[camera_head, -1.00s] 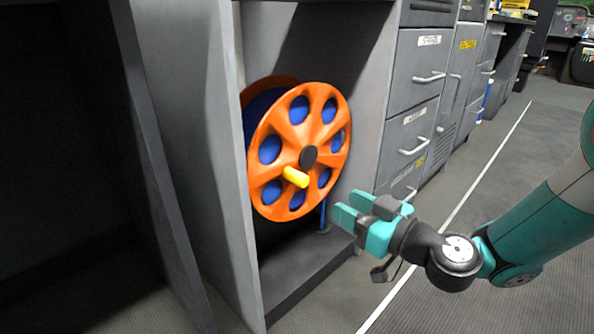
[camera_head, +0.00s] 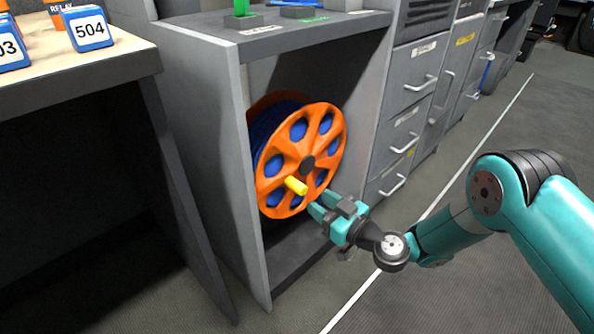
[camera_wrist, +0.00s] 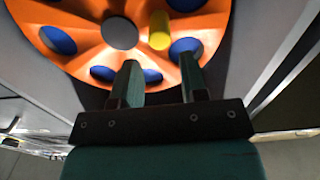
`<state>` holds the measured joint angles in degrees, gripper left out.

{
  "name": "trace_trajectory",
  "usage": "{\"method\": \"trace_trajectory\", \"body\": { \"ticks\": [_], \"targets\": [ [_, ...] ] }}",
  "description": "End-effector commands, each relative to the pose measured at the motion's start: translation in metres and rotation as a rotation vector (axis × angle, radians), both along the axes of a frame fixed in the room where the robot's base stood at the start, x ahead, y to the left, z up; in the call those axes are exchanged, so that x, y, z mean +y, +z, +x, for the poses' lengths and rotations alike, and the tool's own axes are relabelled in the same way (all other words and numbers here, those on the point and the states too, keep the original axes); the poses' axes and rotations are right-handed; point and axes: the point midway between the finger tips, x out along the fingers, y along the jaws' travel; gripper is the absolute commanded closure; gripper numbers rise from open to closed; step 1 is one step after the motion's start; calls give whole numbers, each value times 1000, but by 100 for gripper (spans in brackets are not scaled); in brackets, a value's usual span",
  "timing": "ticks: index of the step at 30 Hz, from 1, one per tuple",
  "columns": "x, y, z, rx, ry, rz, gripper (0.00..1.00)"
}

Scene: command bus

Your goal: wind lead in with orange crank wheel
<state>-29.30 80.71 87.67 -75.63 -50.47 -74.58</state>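The orange crank wheel (camera_head: 276,167) stands upright in the grey cabinet opening, with a dark hub and blue lead showing behind its holes. Its yellow handle (camera_head: 296,186) sticks out at the lower left of the hub. My gripper (camera_head: 321,204) is open and empty, to the right of and a little below the handle. In the wrist view the fingers (camera_wrist: 163,82) point at the lower part of the wheel (camera_wrist: 88,45). The yellow handle (camera_wrist: 159,30) shows beyond the fingertips, between their lines and apart from them.
The cabinet's left side wall (camera_head: 205,150) and floor (camera_head: 300,255) border the wheel. A grey drawer unit (camera_head: 410,110) with handles stands at right. A desk (camera_head: 80,65) with a blue 504 block (camera_head: 88,29) is at left.

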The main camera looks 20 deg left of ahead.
Motion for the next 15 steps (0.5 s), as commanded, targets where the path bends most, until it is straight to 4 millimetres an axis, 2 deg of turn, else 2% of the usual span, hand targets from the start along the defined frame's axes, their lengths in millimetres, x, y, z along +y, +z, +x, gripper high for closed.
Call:
{"method": "trace_trajectory", "body": {
  "ticks": [1, 6, 10, 15],
  "targets": [
    [13, -1, 3, -7, 5, 1, 60],
    [46, -3, 17, -5, 4, 1, 60],
    [64, -3, 26, -4, 4, 0, 60],
    [77, -1, 31, -1, 2, 0, 60]
  ]
}}
